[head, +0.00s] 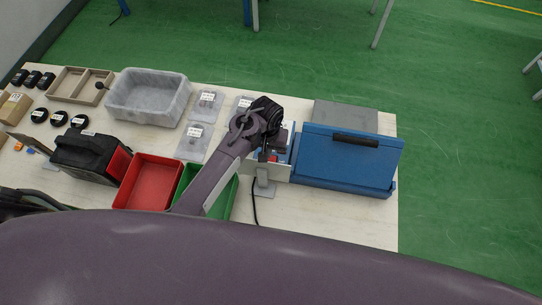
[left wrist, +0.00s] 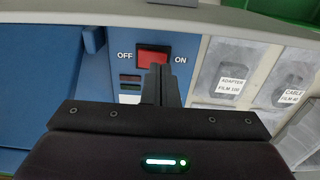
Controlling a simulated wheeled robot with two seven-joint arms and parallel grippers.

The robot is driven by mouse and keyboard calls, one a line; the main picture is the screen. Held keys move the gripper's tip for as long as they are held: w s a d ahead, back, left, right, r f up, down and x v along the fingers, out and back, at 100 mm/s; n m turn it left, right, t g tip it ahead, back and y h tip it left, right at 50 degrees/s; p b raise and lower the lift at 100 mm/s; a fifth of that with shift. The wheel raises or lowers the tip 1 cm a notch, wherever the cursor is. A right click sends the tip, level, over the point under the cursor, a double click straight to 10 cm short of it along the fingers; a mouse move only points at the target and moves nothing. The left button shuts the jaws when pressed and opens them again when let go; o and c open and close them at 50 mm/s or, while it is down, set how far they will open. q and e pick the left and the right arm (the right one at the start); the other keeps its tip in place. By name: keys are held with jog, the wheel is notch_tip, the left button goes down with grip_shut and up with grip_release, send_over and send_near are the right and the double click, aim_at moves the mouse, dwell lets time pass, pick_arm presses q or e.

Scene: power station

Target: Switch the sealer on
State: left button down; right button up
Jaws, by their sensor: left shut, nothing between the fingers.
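The sealer (head: 345,160) is a blue machine with a closed-looking lid and a black handle, at the right end of the table. Its blue panel, in the left wrist view, bears a red rocker switch (left wrist: 153,52) between the labels OFF and ON. Which side of the rocker is pressed in I cannot tell. My left gripper (left wrist: 158,70) is shut and empty, its fingertips over the lower edge of the switch. Whether they touch it I cannot tell. In the head view the left gripper (head: 268,153) is at the sealer's left side, partly hidden by its wrist. My right gripper is not in view.
Left of the sealer lie labelled clear packs (head: 207,103), a grey bin (head: 185,95), a red tray (head: 150,185) and a green tray (head: 224,203) partly behind my arm. A black cable (head: 254,200) runs toward the table's front. Bare tabletop (head: 350,222) lies in front of the sealer.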

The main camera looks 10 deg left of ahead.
pick_arm(q)
jog(key=shift+f+b, duration=0.35)
jog(key=shift+f, duration=0.35)
dwell(0.4)
jog(key=shift+f, duration=0.35)
jog(key=shift+s+r, duration=0.1)
notch_tip(320, 180, up, 2)
jog(key=p, duration=0.2)
jog(key=shift+r+p, duration=0.25)
jog(key=shift+p, duration=0.05)
jog(key=shift+r, duration=2.2)
